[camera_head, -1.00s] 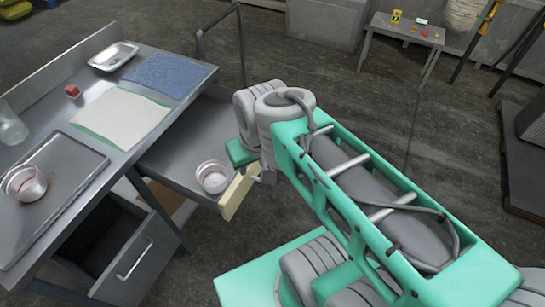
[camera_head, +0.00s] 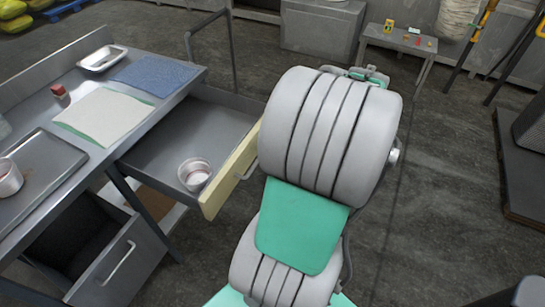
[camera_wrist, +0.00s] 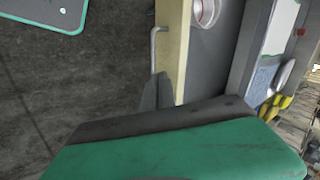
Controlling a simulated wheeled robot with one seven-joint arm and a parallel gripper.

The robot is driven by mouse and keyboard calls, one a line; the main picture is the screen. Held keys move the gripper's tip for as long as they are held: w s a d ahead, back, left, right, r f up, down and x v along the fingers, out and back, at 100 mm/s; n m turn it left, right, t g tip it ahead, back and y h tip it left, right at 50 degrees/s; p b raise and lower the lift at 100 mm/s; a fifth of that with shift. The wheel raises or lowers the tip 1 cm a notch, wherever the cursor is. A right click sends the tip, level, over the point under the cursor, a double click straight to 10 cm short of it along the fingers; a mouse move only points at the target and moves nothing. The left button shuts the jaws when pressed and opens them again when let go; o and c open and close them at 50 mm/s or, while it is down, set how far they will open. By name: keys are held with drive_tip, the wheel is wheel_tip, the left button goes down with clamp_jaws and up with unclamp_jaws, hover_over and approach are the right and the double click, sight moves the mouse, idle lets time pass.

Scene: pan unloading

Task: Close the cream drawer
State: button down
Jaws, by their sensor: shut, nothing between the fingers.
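The cream drawer stands open from the side of the metal table. Its cream front (camera_head: 236,170), with a metal handle, shows left of my arm in the head view, and its far end is partly hidden by the arm. A white cup (camera_head: 195,173) sits in the grey drawer. In the wrist view the cream front (camera_wrist: 172,50), its handle (camera_wrist: 155,45) and part of the cup (camera_wrist: 205,12) show. My gripper (camera_wrist: 154,92) is shut and empty, its fingertips close to the outer side of the front near the handle; I cannot tell whether they touch. The arm hides the gripper in the head view.
A grey lower drawer (camera_head: 122,262) also stands open below the tabletop. A tray (camera_head: 40,165), cream cloth (camera_head: 103,115), blue cloth (camera_head: 160,75) and metal pan (camera_head: 102,59) lie on top. Floor right of my arm is clear up to a dark platform (camera_head: 520,165).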

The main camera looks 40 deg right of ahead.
drive_tip(key=s+d+f+m+t, duration=0.2)
drive_tip(key=s+d+m, duration=0.1)
drive_tip(key=s+d, duration=0.35)
drive_tip(key=w+r+b+x, duration=0.2)
drive_tip(key=x, duration=1.1)
drive_tip(key=shift+w+a, duration=0.15)
